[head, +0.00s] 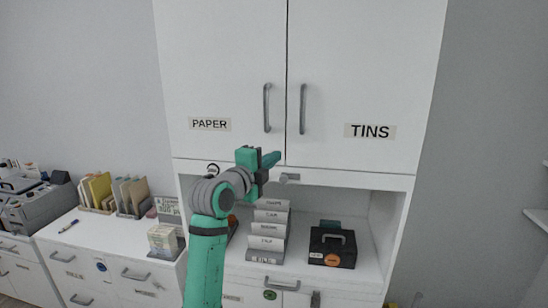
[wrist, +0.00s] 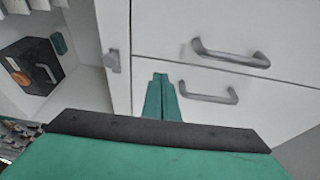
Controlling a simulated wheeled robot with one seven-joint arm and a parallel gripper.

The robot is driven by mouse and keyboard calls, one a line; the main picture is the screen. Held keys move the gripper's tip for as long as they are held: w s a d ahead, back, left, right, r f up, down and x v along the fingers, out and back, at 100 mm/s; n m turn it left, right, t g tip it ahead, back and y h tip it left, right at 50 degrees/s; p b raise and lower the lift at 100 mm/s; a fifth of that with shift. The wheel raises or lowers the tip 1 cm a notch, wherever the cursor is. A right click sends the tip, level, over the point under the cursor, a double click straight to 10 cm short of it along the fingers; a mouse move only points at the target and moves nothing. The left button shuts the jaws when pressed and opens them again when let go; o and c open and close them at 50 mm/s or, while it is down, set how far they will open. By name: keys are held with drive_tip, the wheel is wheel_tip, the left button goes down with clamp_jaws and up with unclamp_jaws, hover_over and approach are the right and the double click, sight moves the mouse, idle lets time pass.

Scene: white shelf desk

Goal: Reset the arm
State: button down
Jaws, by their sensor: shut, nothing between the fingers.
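My arm is green and grey and reaches up in front of the white shelf desk. My gripper (head: 272,160) is shut and empty, in front of the lower edge of the upper cabinet, left of centre of the open shelf. In the wrist view the shut green fingers (wrist: 161,98) point toward the white cabinet front, close to two grey bar handles (wrist: 230,53). From these views I cannot tell whether the fingertips touch anything.
Two closed doors carry labels PAPER (head: 210,124) and TINS (head: 370,131). On the open shelf stand a file rack (head: 268,232) and a black box (head: 332,246). A white cabinet (head: 110,245) at left holds file holders (head: 130,196). The floor in front is out of view.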

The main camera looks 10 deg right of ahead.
drive_tip(key=s+a+f+n+t+y, duration=0.1)
drive_tip(key=s+a+f+n+y, duration=0.3)
drive_tip(key=f, duration=0.8)
drive_tip(key=s+f+n+t, duration=0.1)
drive_tip(key=s+f+n, duration=0.3)
drive_tip(key=f, duration=0.7)
drive_tip(key=s+a+f+n+t+y, duration=0.2)
drive_tip(key=f+n, duration=0.4)
drive_tip(key=f, duration=0.6)
drive_tip(key=s+a+f+n+y, duration=0.25)
drive_tip(key=s+f, duration=0.35)
drive_tip(key=s, duration=0.3)
drive_tip(key=s+a+f+n+y, duration=0.1)
drive_tip(key=s+a+f+n, duration=0.3)
drive_tip(key=s, duration=0.6)
drive_tip(key=s+a+f+n+y, duration=0.2)
drive_tip(key=s+f+n, duration=0.1)
drive_tip(key=s+f, duration=0.5)
drive_tip(key=s+a+r+n, duration=0.1)
drive_tip(key=s+r, duration=0.2)
drive_tip(key=s, duration=0.8)
drive_tip(key=s+a+r+n+g, duration=0.1)
drive_tip(key=s+a+r+n, duration=0.1)
drive_tip(key=s, duration=0.9)
drive_tip(key=shift+a+r+g+y, duration=0.25)
drive_tip(key=shift+r+g+y, duration=0.1)
drive_tip(key=shift+r, duration=0.25)
drive_tip(key=c, duration=2.5)
unclamp_jaws()
